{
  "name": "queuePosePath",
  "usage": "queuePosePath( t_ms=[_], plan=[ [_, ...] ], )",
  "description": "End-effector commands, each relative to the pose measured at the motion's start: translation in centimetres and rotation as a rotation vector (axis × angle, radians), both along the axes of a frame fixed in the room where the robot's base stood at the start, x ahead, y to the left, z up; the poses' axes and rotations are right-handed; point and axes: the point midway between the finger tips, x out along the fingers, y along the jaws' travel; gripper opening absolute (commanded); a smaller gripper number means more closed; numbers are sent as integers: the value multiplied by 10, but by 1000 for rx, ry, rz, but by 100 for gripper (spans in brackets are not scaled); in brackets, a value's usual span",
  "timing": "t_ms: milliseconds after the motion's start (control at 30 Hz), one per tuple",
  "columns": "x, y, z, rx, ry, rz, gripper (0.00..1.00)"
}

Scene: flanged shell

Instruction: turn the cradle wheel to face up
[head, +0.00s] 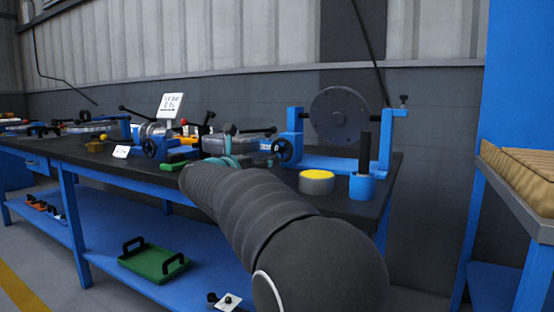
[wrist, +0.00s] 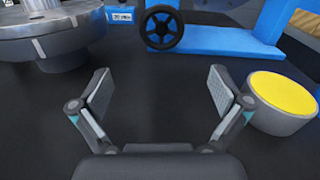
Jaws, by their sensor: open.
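The blue cradle (head: 340,168) stands at the right end of the bench and holds a large dark grey disc (head: 341,115) between two posts. The disc stands upright, its flat face towards the head camera. A small black spoked handwheel (head: 283,151) is on the cradle's left side. In the wrist view the handwheel (wrist: 162,26) is ahead of my gripper, near the top centre, beside the blue cradle base (wrist: 225,40). My gripper (wrist: 160,82) is open and empty, low over the dark bench top and apart from the wheel. In the head view my arm hides most of it.
A yellow-topped grey cylinder (wrist: 283,100) stands close to the right finger. A grey flanged metal part (wrist: 50,48) is at upper left. A blue holder with a black post (head: 362,185) stands at the bench's front right. The bench between fingers and handwheel is clear.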

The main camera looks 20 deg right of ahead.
Motion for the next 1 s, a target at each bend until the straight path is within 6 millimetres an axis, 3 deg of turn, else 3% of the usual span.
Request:
queuePosePath(
  t_ms=[267, 700, 1000],
  plan=[
    [18, -26, -2, 12, -8, -16, 100],
    [67, -88, -2, 11, -7, -13, 100],
    [83, -108, -1, 10, -8, -12, 100]
  ],
)
